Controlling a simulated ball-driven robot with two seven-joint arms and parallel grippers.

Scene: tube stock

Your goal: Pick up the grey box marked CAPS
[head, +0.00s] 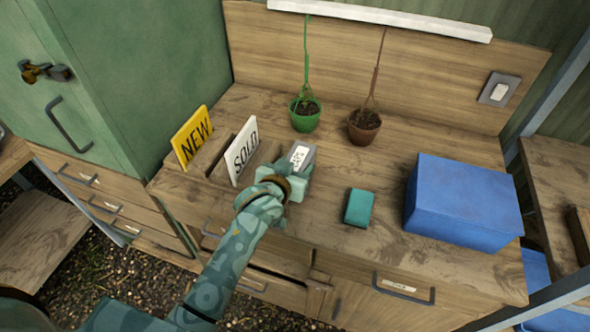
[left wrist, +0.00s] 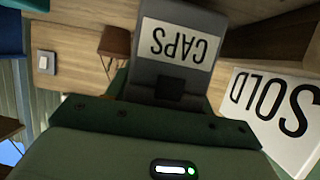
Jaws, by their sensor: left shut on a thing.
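The grey box marked CAPS (head: 302,155) is at the middle of the wooden bench, just right of the white SOLD card. Its white label faces up in the head view. My left gripper (head: 288,180) is shut on the box from the near side and hides its lower part. In the left wrist view the grey box (left wrist: 176,75) sits ahead of the gripper (left wrist: 168,100), with the CAPS label upside down. I cannot tell whether the box touches the bench. My right gripper is not in view.
The SOLD card (head: 244,153) and yellow NEW card (head: 191,138) stand left of the box. A green pot (head: 305,116) and a brown pot (head: 364,127) are behind. A teal block (head: 359,207) and large blue box (head: 462,203) are to the right, with bare bench between.

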